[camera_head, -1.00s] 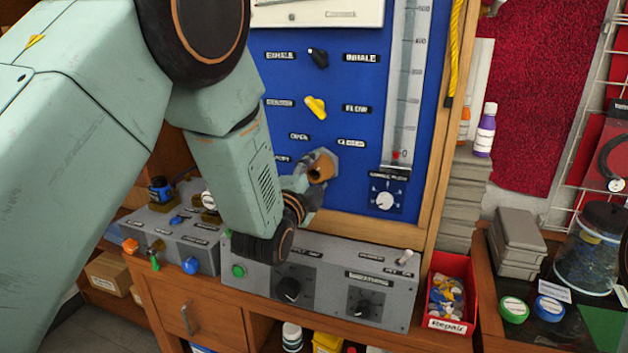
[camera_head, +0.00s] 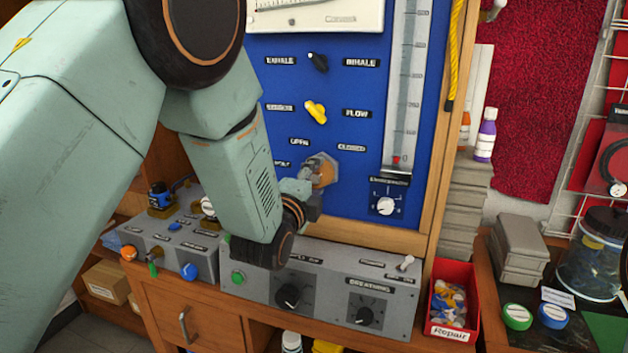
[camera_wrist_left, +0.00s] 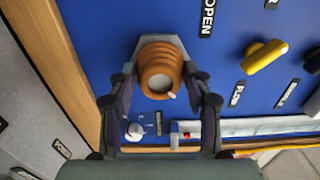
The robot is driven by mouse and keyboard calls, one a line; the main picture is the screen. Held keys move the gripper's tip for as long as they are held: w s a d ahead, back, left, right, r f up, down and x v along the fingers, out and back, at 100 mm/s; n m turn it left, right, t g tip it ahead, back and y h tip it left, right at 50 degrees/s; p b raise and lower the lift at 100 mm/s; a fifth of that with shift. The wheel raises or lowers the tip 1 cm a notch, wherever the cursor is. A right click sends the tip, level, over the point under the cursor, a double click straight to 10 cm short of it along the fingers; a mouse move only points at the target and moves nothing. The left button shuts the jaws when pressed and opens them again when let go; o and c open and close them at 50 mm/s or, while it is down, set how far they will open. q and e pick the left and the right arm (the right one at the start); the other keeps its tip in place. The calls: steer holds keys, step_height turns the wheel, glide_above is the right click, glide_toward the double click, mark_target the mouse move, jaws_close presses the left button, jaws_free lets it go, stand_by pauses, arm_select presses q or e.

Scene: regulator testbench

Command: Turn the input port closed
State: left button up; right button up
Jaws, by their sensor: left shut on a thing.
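The input port (camera_head: 323,170) is a brass-coloured knob on a hexagonal grey base, low on the blue panel (camera_head: 290,84). The labels OPEN (camera_head: 299,141) and CLOSED (camera_head: 351,148) are above it. My left gripper (camera_head: 312,187) is at the port in the head view, partly hidden behind its own wrist. In the left wrist view the ribbed orange-brown port (camera_wrist_left: 160,72) sits between the fingers of my left gripper (camera_wrist_left: 158,84), which are shut on its sides. A small pale mark shows on the port's front face. My right gripper is not in view.
A yellow knob (camera_head: 316,112) and a black knob (camera_head: 318,62) are above the port. A grey control box (camera_head: 325,290) stands below the panel. A red bin (camera_head: 453,303) of small parts is to the right.

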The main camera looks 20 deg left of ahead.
arm_select(q)
steer(key=o, duration=1.2)
steer(key=shift+c, duration=0.2)
steer(key=s, duration=1.2)
steer(key=shift+a, duration=0.15)
